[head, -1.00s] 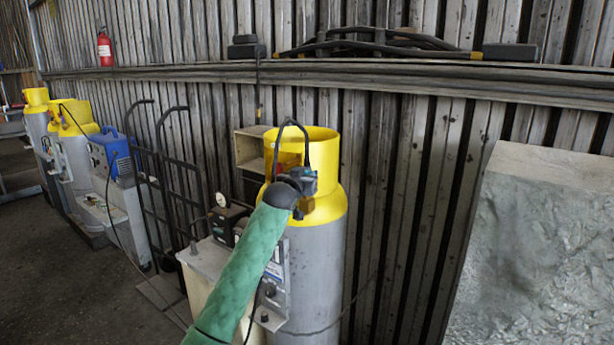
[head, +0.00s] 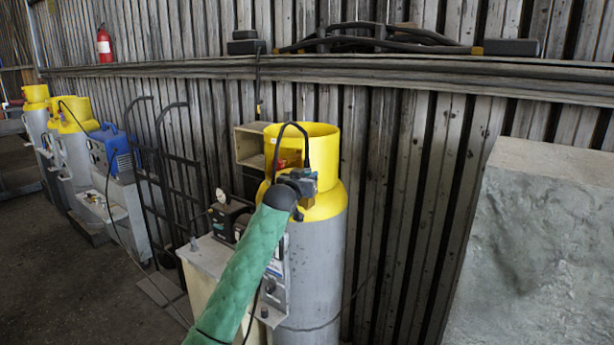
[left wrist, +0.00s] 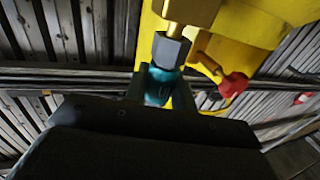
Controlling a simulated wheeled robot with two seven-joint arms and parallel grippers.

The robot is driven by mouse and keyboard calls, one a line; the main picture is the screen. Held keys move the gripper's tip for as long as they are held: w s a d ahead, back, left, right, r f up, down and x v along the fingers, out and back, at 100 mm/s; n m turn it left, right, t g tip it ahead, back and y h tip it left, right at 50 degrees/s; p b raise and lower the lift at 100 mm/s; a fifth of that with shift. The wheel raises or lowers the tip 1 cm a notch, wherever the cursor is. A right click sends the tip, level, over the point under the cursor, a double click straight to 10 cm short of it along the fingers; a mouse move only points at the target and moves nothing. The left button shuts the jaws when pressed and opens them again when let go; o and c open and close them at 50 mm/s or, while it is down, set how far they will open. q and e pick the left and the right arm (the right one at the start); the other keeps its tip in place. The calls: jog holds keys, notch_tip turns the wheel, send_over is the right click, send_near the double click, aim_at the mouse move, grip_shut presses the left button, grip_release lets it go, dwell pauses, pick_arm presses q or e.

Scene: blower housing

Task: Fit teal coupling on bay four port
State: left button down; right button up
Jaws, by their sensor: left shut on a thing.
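My left gripper (head: 306,182) is at the upper front of a grey gas cylinder (head: 316,265) with a yellow top, in the head view. In the left wrist view, the left gripper (left wrist: 160,92) is shut on the teal coupling (left wrist: 160,86). A grey hex collar (left wrist: 170,50) sits against the coupling's upper end. It lies in line with a brass fitting (left wrist: 190,10); whether the collar belongs to the coupling or the fitting, I cannot tell. The coupling is hidden in the head view. My right gripper is not in view.
A red valve knob (left wrist: 233,85) sits close beside the coupling. A pale equipment case (head: 208,255) stands left of the cylinder, with a hand truck (head: 175,165) beyond. A large grey block (head: 545,250) stands at right. A plank wall (head: 420,180) is behind.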

pick_arm(q)
jog(key=shift+f, duration=0.3)
jog(key=shift+f, duration=0.25)
jog(key=c, duration=1.1)
grip_release()
